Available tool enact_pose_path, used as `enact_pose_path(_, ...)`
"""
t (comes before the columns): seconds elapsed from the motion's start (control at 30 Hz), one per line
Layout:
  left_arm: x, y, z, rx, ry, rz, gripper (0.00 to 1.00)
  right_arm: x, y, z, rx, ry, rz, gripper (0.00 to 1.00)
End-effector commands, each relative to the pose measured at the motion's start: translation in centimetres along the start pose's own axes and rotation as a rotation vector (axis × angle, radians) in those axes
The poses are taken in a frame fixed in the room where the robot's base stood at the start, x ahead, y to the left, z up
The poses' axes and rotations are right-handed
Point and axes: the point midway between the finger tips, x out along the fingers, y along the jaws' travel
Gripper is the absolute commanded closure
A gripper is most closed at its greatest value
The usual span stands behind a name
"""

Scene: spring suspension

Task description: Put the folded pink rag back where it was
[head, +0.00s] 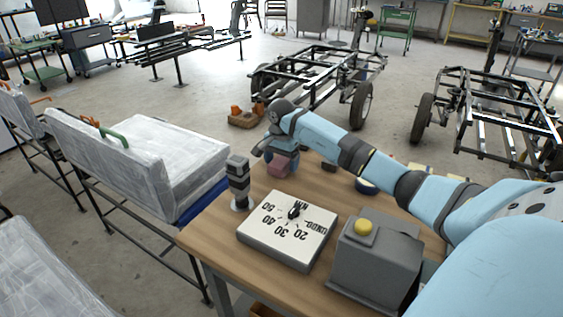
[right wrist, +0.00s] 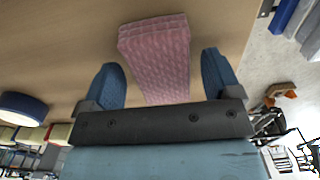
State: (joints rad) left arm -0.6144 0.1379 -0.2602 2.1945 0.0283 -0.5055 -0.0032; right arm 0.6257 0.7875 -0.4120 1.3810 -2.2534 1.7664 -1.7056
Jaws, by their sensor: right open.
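The folded pink rag (head: 279,165) lies on the wooden table near its far edge, partly hidden by my right gripper in the head view. In the right wrist view the rag (right wrist: 157,60) is a quilted pink block on the tabletop. My right gripper (right wrist: 165,80) is open, with one blue finger on each side of the rag's near part. I cannot tell whether the fingers touch it. In the head view my right gripper (head: 275,158) is at the rag. My left gripper is not in view.
On the table (head: 215,245) stand a white dial board (head: 287,229), a grey box with a yellow button (head: 376,262) and a dark upright post (head: 238,185). A blue round thing (right wrist: 22,108) is left of the gripper in the wrist view. Wrapped seats (head: 140,155) stand left of the table.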

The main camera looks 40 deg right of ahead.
Motion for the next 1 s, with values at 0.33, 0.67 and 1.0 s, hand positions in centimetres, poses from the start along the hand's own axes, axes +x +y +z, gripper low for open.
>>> enact_pose_path(0.33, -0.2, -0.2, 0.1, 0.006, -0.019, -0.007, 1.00, -7.3, 0.0, -0.1, -0.001, 0.005, -0.004, 0.17)
enact_pose_path(0.67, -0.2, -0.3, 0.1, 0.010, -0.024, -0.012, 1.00, -11.5, 0.0, -0.1, 0.000, 0.002, -0.001, 0.17)
enact_pose_path(1.0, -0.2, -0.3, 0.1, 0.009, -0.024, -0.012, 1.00, -11.8, 0.0, 0.0, 0.000, 0.001, -0.001, 0.17)
